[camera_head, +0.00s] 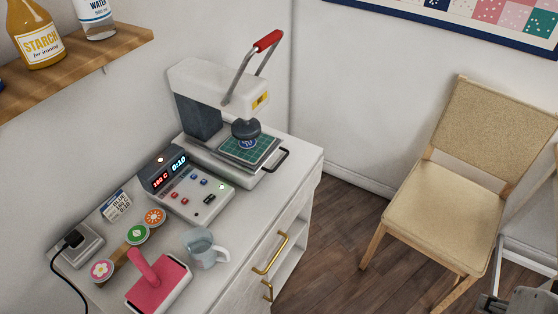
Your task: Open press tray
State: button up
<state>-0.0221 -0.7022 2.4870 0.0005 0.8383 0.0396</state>
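The white heat press (228,85) stands at the back of the cabinet top. Its red-tipped lever (268,41) is raised. The press tray (243,157) carries a green gridded mat (258,151) and has a black pull handle (282,161) facing right. A blue round patch (247,144) lies on the mat, partly covered by the dark round press head (245,129) above it. A grey piece that looks like my gripper (522,301) shows at the bottom right corner, far from the tray and cut off by the frame. Its fingers cannot be made out.
A control box (185,186) sits beside the press. A mug (203,247), pink-handled tool (158,283) and several round patches (137,233) are in front. A wooden shelf (90,55) overhangs at left. A chair (448,190) stands right. Floor between is clear.

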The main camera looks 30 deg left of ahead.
jog(key=w+a+m+t+y, duration=0.1)
jog(key=w+a, duration=0.3)
jog(key=w, duration=0.4)
jog(key=w+a+m+t+y, duration=0.1)
jog(key=w+a, duration=0.3)
jog(key=w, duration=0.4)
jog(key=w+a+f+m+t+y, duration=0.1)
jog(key=w+a+f, duration=0.2)
jog(key=w+a, duration=0.35)
jog(key=w+a+f+m+t+y, duration=0.1)
jog(key=w+a+f, duration=0.1)
jog(key=w+a, duration=0.4)
jog(key=m+t+y, duration=0.2)
jog(key=m+y, duration=0.1)
jog(key=y, duration=0.4)
send_near(281, 160)
jog(key=w, duration=0.2)
jog(key=shift+w+a, duration=0.25)
jog(key=shift+a, duration=0.1)
jog(key=shift+s+a+f, duration=0.4)
jog(key=shift+s, duration=0.05)
jog(key=shift+w+a, duration=0.1)
jog(key=shift+w, duration=0.05)
jog(key=shift+x, duration=3.7)
jog(key=shift+a, duration=0.1)
